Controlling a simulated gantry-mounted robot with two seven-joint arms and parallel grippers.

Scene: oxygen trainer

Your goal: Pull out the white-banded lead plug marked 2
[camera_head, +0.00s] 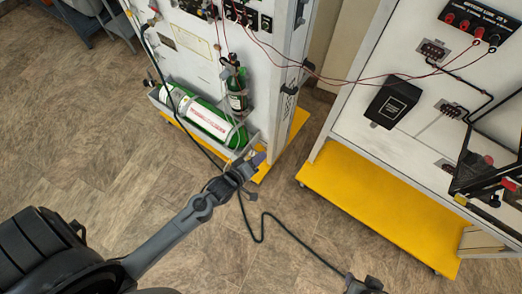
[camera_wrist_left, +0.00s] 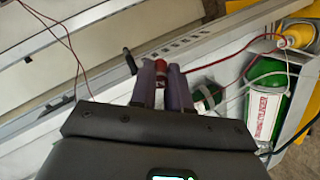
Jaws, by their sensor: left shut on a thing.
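My left gripper (camera_head: 258,159) is low in front of the left cabinet's near corner, beside the yellow base. In the left wrist view its two purple fingers (camera_wrist_left: 162,88) are closed on a red plug (camera_wrist_left: 161,65). A red lead appears to run from near the plug to the right, toward the green cylinder. A white band and the mark 2 cannot be made out. Red and black sockets (camera_head: 470,28) with lead ends sit on the right board's top. A dark part at the bottom edge looks like my right gripper (camera_head: 366,286); its jaws are not clear.
The left cabinet (camera_head: 271,75) carries a large green cylinder (camera_head: 205,121) in a tray and a small upright one (camera_head: 237,90). Red leads span the gap to the right board (camera_head: 370,135). A yellow base (camera_head: 375,205) juts out below. A dark cable (camera_head: 262,220) crosses the floor.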

